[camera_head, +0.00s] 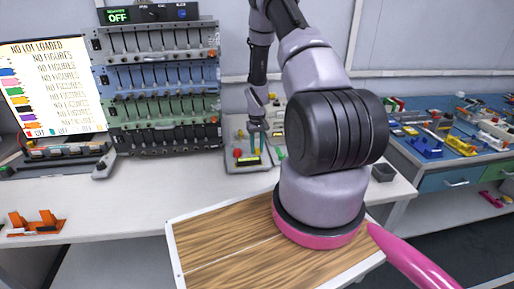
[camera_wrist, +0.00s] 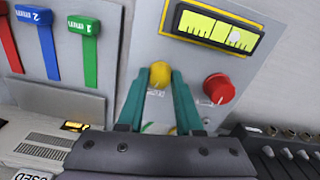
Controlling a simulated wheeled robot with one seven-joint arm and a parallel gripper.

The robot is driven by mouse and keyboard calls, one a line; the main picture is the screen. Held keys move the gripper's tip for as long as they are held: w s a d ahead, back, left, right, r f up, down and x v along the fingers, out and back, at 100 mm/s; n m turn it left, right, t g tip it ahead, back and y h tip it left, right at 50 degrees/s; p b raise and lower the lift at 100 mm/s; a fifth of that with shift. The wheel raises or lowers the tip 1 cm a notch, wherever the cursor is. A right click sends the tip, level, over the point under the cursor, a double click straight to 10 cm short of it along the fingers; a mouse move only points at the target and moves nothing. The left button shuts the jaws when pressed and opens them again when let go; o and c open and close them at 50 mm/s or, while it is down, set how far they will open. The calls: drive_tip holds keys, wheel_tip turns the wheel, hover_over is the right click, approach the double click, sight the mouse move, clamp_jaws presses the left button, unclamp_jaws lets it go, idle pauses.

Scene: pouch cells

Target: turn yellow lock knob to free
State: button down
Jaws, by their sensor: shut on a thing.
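The yellow lock knob (camera_wrist: 160,74) sits on a light grey panel (camera_wrist: 190,62) in the wrist view. My gripper (camera_wrist: 161,84) has its two teal fingers on either side of the knob and is shut on it. The knob's pointer and any free or lock mark are hidden or too small to read. In the head view my gripper (camera_head: 257,143) reaches down to the small grey control box (camera_head: 247,167) on the bench; the yellow knob cannot be made out there.
A red knob (camera_wrist: 215,88) is close to the right finger. A yellow-framed gauge (camera_wrist: 218,30) lies above. Blue (camera_wrist: 35,14) and green (camera_wrist: 85,28) levers stand at left. A rack of channels (camera_head: 160,90) rises behind the bench. A wooden board (camera_head: 225,245) lies in front.

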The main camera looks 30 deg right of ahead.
sight(257, 149)
drive_tip(key=shift+n, duration=0.6)
drive_tip(key=c, duration=0.6)
unclamp_jaws()
wheel_tip(257, 149, up, 11)
drive_tip(key=shift+f, duration=0.1)
idle(0.3)
